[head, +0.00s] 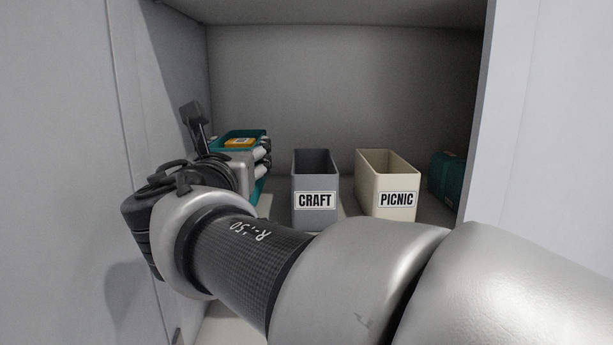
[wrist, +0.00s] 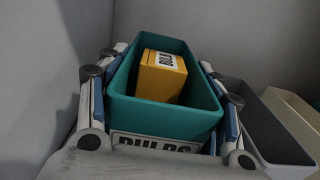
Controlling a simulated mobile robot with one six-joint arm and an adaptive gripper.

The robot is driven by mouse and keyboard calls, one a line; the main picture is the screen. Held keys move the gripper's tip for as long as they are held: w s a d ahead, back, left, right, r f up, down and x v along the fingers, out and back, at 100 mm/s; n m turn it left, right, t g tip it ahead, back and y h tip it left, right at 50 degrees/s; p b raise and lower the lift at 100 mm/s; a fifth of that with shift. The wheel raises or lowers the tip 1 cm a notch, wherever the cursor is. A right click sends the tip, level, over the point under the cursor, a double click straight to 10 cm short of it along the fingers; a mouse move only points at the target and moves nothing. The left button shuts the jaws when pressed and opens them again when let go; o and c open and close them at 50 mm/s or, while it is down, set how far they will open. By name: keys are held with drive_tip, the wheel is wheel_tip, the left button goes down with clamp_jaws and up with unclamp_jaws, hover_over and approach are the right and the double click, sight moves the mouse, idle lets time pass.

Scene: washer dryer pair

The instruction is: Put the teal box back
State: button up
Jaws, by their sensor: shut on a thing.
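The teal box (head: 258,134) is an open-topped bin at the left of the compartment, mostly hidden behind my wrist in the head view. In the wrist view the teal box (wrist: 165,118) has a white label, partly cut off, that seems to read BULBS. A yellow box (wrist: 162,76) lies inside it. My gripper (wrist: 163,60) is shut on the teal box, with one finger along each side wall. In the head view my gripper (head: 262,160) is partly seen at the box's right side. I cannot tell whether the box touches the shelf.
A grey CRAFT bin (head: 315,178) and a cream PICNIC bin (head: 388,178) stand to the right, both open-topped. A dark teal object (head: 447,177) sits far right, partly behind the compartment's edge (head: 482,120). The left wall (head: 180,70) is close to my wrist. Gaps separate the bins.

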drive_tip(key=shift+f, duration=1.9)
drive_tip(key=o, duration=1.4)
drive_tip(key=shift+c, duration=0.2)
